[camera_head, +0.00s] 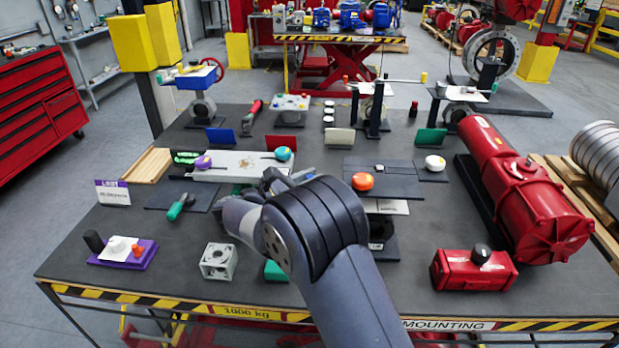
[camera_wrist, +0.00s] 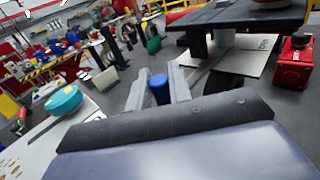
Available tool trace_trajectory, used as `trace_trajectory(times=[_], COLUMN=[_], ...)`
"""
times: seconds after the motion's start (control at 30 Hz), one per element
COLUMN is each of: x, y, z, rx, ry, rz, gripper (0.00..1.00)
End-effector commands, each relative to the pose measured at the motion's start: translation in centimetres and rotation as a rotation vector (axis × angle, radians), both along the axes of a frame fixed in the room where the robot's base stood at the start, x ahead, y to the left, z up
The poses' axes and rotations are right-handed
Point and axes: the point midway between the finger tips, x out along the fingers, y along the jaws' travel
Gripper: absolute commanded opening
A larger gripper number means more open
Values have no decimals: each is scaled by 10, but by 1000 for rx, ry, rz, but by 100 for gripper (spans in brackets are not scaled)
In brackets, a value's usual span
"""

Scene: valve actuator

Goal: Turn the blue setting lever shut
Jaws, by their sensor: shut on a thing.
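The blue setting lever shows in the wrist view as a short blue cylindrical grip (camera_wrist: 159,89). My gripper (camera_wrist: 158,83) has its two grey fingers on either side of this grip and is shut on it. The rest of the lever and its mounting are hidden behind the gripper body, so its angle cannot be told. In the head view my gripper (camera_head: 274,180) is over the middle of the table, largely covered by my own arm, and the blue grip cannot be made out there.
A white panel (camera_head: 235,172) with a teal knob (camera_head: 283,153) lies behind my gripper. An orange knob (camera_head: 362,181) stands on a dark plate to the right. A grey block (camera_head: 218,261) and red actuator (camera_head: 520,195) stand on the table (camera_head: 330,287). The front left edge is partly clear.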

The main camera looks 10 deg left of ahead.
Motion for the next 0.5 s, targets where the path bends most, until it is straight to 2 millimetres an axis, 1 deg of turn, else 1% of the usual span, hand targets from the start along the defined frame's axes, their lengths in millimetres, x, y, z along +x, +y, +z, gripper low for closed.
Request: trace_trajectory(times=[0.23, 0.27, 0.4, 0.5], x=[2, 2, 1, 1], y=[0, 0, 0, 0], z=[2, 2, 2, 1], rx=[1, 1, 1, 1], ry=[-4, -4, -4, -3], rz=[3, 3, 3, 2], gripper=[0, 20, 31, 38])
